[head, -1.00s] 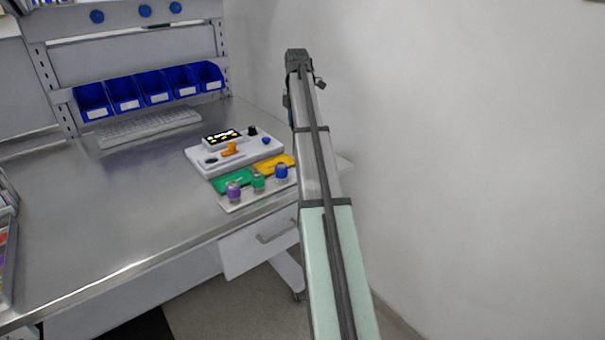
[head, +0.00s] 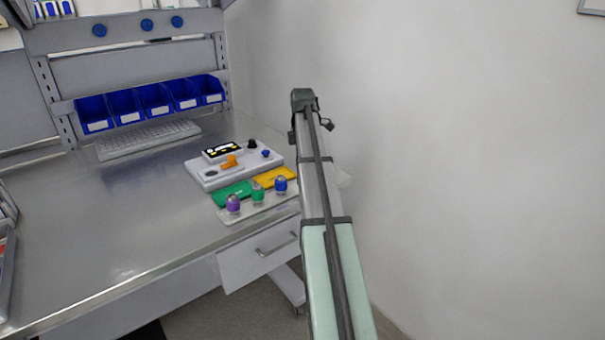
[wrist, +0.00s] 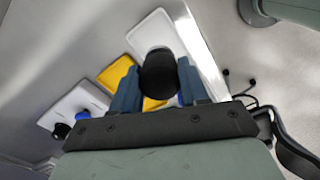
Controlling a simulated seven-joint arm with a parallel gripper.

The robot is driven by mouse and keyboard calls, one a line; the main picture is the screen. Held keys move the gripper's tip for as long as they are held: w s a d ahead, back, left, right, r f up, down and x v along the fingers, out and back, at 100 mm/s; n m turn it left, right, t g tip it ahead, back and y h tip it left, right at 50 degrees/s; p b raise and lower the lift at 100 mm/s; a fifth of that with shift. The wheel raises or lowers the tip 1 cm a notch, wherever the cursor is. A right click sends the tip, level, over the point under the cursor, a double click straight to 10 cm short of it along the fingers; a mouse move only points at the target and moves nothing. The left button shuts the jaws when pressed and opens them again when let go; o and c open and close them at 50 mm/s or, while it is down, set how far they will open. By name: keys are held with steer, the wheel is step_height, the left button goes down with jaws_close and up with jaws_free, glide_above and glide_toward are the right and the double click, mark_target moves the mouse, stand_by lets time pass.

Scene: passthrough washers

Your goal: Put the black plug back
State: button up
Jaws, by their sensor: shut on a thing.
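My gripper (wrist: 157,85) is shut on a dark, rounded black plug (wrist: 159,72), which sits between its two blue-grey fingers in the wrist view. The plug is held above the level of the trays. In the head view my arm hides the gripper and the plug. The white device (head: 240,168) stands on the bench. It carries a black knob (head: 252,144), a blue knob (head: 265,153), an orange lever (head: 230,161) and a dark round spot (head: 211,174). Whether that spot is a hole cannot be told. The device is at lower left in the wrist view (wrist: 78,100).
A green tray (head: 232,194) and a yellow tray (head: 275,178) lie before the device. Purple (head: 233,205), green (head: 257,194) and blue (head: 280,185) capped pieces stand in front. A white tray (wrist: 150,33) shows beyond the plug. Blue bins and a keyboard (head: 150,139) are behind.

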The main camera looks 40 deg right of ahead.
steer(key=shift+f, duration=2.4)
steer(key=shift+f, duration=0.1)
steer(key=o, duration=1.2)
step_height(320, 180, up, 12)
steer(key=shift+r, duration=0.1)
